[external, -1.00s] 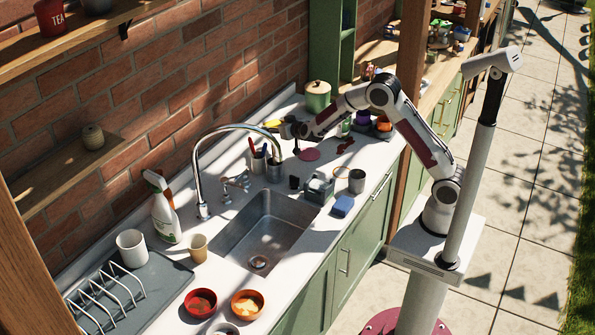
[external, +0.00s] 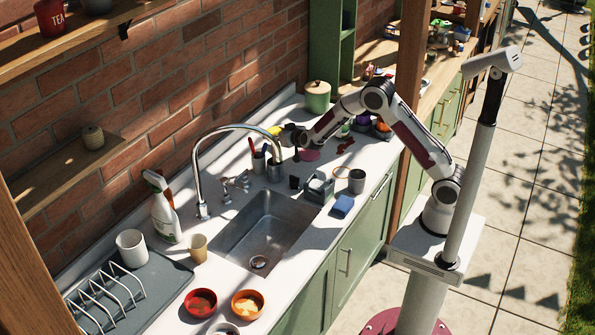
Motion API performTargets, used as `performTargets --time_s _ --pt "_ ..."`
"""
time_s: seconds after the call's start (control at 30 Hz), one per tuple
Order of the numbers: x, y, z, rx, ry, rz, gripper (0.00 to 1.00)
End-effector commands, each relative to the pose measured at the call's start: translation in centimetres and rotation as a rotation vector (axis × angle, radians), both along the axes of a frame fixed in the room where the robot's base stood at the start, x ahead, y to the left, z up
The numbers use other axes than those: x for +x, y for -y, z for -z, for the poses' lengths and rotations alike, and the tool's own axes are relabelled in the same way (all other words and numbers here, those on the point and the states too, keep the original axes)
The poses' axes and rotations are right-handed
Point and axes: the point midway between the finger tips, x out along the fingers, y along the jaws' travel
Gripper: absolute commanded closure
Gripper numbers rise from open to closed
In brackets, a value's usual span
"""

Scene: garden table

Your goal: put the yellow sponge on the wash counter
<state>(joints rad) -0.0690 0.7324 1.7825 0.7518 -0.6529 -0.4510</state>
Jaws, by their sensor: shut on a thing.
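My gripper (external: 284,132) is over the far part of the wash counter (external: 222,285), behind the tap. It is shut on a yellow thing, the yellow sponge (external: 274,130), which shows only as a small patch at the fingertips. The fingers are small and partly hidden by the wrist. I cannot tell whether the sponge touches the counter or is a little above it.
A metal sink (external: 262,235) with a tall curved tap (external: 240,127) lies nearer. A blue sponge (external: 342,205) lies at the front edge.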

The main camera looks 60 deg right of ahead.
Motion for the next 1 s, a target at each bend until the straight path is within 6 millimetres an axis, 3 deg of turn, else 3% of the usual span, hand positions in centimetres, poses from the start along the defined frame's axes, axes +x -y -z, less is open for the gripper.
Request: performTargets --time_s 0.43,1.0 --pt "0.0 0.0 2.9 0.000 0.000 0.001 0.65" --pt "0.0 0.0 3.3 0.000 0.001 0.000 0.65"
